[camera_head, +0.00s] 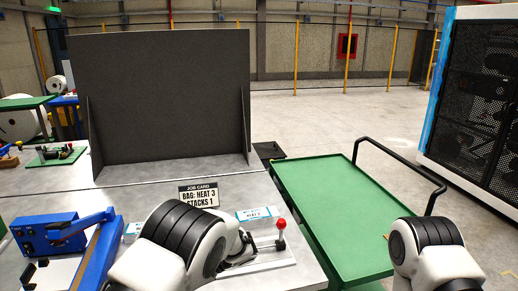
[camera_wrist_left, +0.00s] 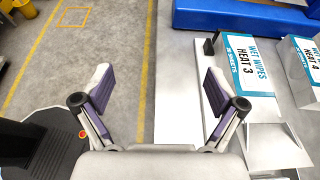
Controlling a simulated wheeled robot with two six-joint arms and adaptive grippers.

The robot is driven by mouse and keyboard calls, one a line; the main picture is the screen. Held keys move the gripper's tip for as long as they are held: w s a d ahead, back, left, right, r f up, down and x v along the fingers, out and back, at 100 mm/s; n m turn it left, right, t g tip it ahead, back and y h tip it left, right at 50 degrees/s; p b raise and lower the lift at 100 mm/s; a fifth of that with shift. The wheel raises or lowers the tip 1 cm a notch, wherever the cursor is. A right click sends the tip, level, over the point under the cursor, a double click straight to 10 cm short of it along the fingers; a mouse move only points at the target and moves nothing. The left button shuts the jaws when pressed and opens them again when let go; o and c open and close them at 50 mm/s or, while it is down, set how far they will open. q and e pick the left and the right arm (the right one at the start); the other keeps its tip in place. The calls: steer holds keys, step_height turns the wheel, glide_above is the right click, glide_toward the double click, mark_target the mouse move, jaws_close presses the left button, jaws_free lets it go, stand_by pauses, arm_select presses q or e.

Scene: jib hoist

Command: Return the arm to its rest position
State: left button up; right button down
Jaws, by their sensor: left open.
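My left arm (camera_head: 180,238) is bent low over the front of the grey worktable (camera_head: 50,180) in the head view. Its gripper is not clearly seen there. In the left wrist view my left gripper (camera_wrist_left: 158,85) is open, with its two purple-lined fingers wide apart and nothing between them. Grey floor and the table edge show beyond the fingers. My right arm (camera_head: 436,255) shows at the lower right of the head view; its gripper is out of view.
A lever with a red knob (camera_head: 281,224) stands close right of my left arm. A blue machine (camera_head: 50,233) is at left. A wet wipes pack marked HEAT 3 (camera_wrist_left: 245,70) lies right of the fingers. A green cart (camera_head: 325,200) and dark upright panel (camera_head: 160,95) stand beyond.

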arm_select(q)
steer(key=s+a+f+n+g+h, duration=0.1)
steer(key=s+a+f+g+h, duration=0.25)
steer(key=s+f, duration=0.5)
steer(key=s+a+f+n+g+h, duration=0.15)
steer(key=s+a+f, duration=0.4)
steer(key=s, duration=0.65)
steer(key=s+d+f+n+t+h, duration=0.1)
steer(key=s+d+f+n+h, duration=0.25)
steer(key=s, duration=0.45)
steer(key=s+d+f+n+t+h, duration=0.1)
steer(key=s+d+f+n+h, duration=0.3)
steer(key=s, duration=0.5)
steer(key=w+a+n+t, duration=0.1)
steer(key=w+n+t, duration=0.4)
steer(key=w+t, duration=0.1)
steer(key=shift+w+f+n+h, duration=0.25)
steer(key=shift+f+n+h, duration=0.05)
steer(key=shift+n+h, duration=0.1)
arm_select(e)
steer(key=shift+s, duration=0.1)
